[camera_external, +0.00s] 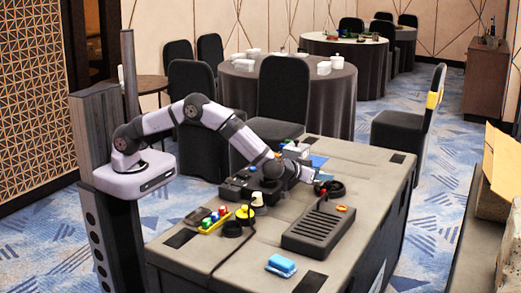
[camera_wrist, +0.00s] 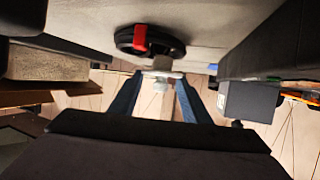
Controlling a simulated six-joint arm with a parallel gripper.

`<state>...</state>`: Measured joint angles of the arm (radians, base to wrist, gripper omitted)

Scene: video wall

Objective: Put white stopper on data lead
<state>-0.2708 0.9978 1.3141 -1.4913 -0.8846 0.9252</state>
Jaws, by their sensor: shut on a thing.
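My gripper (camera_wrist: 160,82) has two blue fingers, which show in the wrist view closed around a small white piece (camera_wrist: 162,74), apparently the white stopper. In the external view my gripper (camera_external: 314,176) is over the table's far right part, and the held piece is too small to make out. A black coiled lead (camera_wrist: 170,47) with a red end (camera_wrist: 140,38) lies just beyond the fingertips in the wrist view. The same coil (camera_external: 336,188) is beside my gripper in the external view. I cannot tell whether this coil is the data lead or whether the white piece touches it.
A dark slotted box (camera_external: 317,229) stands near the coil. Another black coil (camera_external: 232,229) with a cable lies further left, by a yellow piece (camera_external: 245,212) and a tray of coloured pieces (camera_external: 211,220). The table's front right is clear.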

